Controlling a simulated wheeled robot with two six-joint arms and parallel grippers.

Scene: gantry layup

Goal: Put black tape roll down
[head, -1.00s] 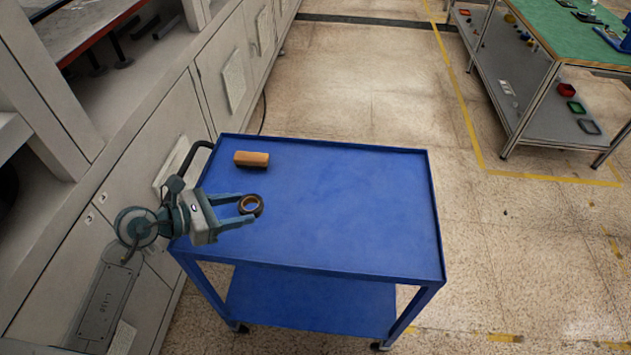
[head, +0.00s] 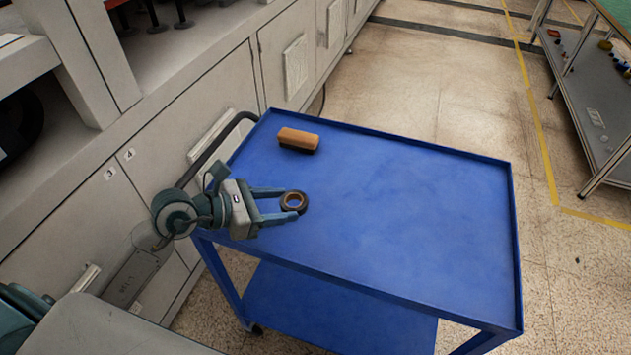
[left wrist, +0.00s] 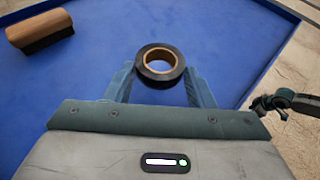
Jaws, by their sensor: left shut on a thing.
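The black tape roll (head: 302,201), a black ring with a brown core, is between the fingertips of my left gripper (head: 291,202), over the left part of the blue cart's top (head: 400,220). In the left wrist view the tape roll (left wrist: 160,81) lies flat-side up between the two fingers. My left gripper is shut on it. I cannot tell whether the roll touches the cart top or is a little above it.
A wooden-backed brush (head: 298,139) with dark bristles lies on the cart top behind the tape roll. The cart has a low raised rim and a dark handle (head: 215,146). The cart top's middle and right are clear. A workbench (head: 600,100) stands at the right.

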